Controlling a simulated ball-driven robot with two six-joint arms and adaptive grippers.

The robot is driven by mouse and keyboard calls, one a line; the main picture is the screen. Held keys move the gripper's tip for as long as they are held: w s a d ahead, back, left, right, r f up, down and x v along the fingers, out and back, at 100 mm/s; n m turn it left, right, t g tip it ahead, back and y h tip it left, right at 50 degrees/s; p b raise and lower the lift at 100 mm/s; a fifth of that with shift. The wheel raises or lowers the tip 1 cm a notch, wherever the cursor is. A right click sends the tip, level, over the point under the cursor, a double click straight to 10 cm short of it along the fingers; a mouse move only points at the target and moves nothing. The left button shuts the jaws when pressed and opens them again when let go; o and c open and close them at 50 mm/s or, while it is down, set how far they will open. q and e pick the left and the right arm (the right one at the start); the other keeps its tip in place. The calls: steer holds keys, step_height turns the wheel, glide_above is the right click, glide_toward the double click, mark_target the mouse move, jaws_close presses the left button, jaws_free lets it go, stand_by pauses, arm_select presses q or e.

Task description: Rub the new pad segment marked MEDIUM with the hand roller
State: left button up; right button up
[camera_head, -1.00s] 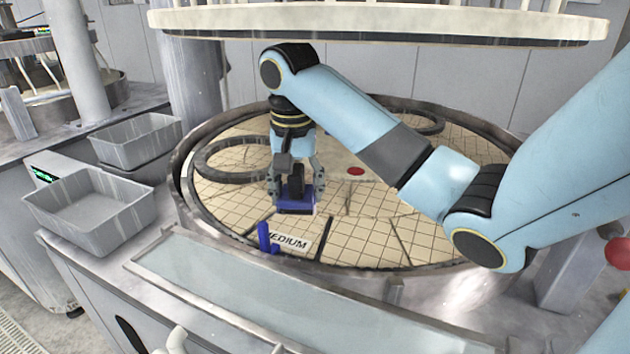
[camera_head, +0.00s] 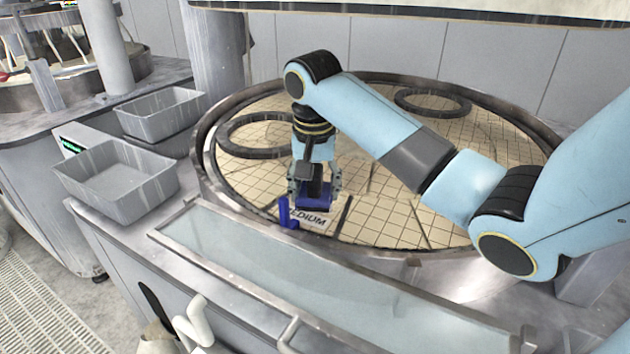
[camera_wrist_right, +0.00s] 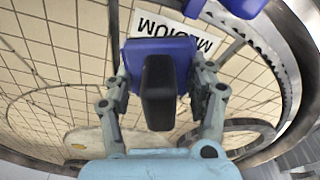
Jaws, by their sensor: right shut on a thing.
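My right gripper (camera_head: 315,182) is shut on the hand roller (camera_head: 314,201), a blue tool with a dark grip. The roller is down at the pad surface, at the edge of the MEDIUM label (camera_head: 316,222). In the right wrist view the roller (camera_wrist_right: 160,80) sits between the fingers, and its blue head covers part of the MEDIUM label (camera_wrist_right: 150,27). The labelled segment lies at the near left of the round platen (camera_head: 390,215), which has a tan grid-lined pad. Whether the roller presses on the pad is hard to tell. My left gripper is not in view.
A small blue upright piece (camera_head: 287,214) stands beside the label at the platen rim. Dark rings (camera_head: 432,101) lie on the pad. Grey bins (camera_head: 118,182) stand at left. A glass-topped panel (camera_head: 300,270) runs along the front.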

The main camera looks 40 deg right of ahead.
steer(key=shift+f, duration=1)
stand_by(0.5)
steer(key=shift+d, duration=0.1)
